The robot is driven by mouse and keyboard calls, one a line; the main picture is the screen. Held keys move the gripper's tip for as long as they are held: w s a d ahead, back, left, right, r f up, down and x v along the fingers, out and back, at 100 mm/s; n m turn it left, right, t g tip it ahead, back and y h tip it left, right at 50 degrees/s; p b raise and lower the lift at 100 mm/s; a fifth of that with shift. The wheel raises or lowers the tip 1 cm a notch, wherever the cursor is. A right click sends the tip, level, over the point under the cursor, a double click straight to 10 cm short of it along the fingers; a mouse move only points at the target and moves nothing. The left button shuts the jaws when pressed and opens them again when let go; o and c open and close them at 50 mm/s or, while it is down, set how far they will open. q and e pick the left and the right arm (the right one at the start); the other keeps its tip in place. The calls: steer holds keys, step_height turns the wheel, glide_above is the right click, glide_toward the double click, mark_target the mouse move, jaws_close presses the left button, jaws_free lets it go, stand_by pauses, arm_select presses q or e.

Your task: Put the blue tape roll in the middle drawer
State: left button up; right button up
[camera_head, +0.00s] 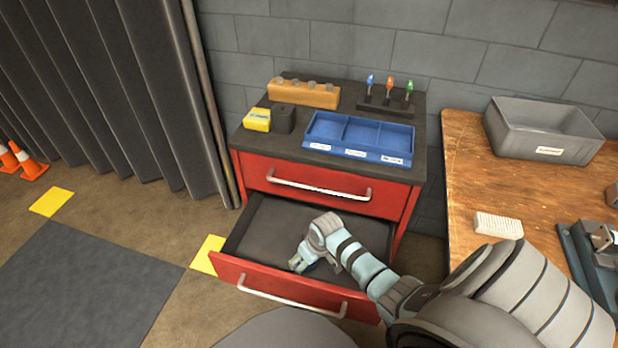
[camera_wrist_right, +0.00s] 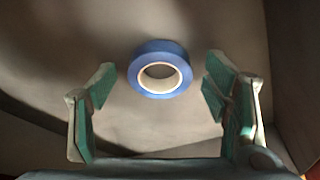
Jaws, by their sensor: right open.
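The blue tape roll (camera_wrist_right: 143,78) lies flat on the grey floor of the open drawer in the right wrist view. It is beyond and between the fingertips of my right gripper (camera_wrist_right: 160,72), with clear gaps on both sides. In the head view my right gripper (camera_head: 300,264) reaches down into the open drawer (camera_head: 262,228) and hides most or all of the roll. The gripper is open and holds nothing. The open drawer is below a shut top drawer (camera_head: 320,190) in the red cabinet. My left gripper is out of view.
The cabinet top holds a blue divided tray (camera_head: 358,136), a yellow box (camera_head: 257,119), a wooden block (camera_head: 303,93) and a screwdriver stand (camera_head: 386,101). A wooden bench (camera_head: 466,165) with a grey bin (camera_head: 541,130) stands right. The drawer's left part is clear.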

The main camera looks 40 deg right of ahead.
steer(key=shift+r, duration=0.1)
steer(key=p+v, duration=0.6)
steer(key=v, duration=0.6)
steer(key=shift+p, duration=0.4)
steer(key=shift+r, duration=0.1)
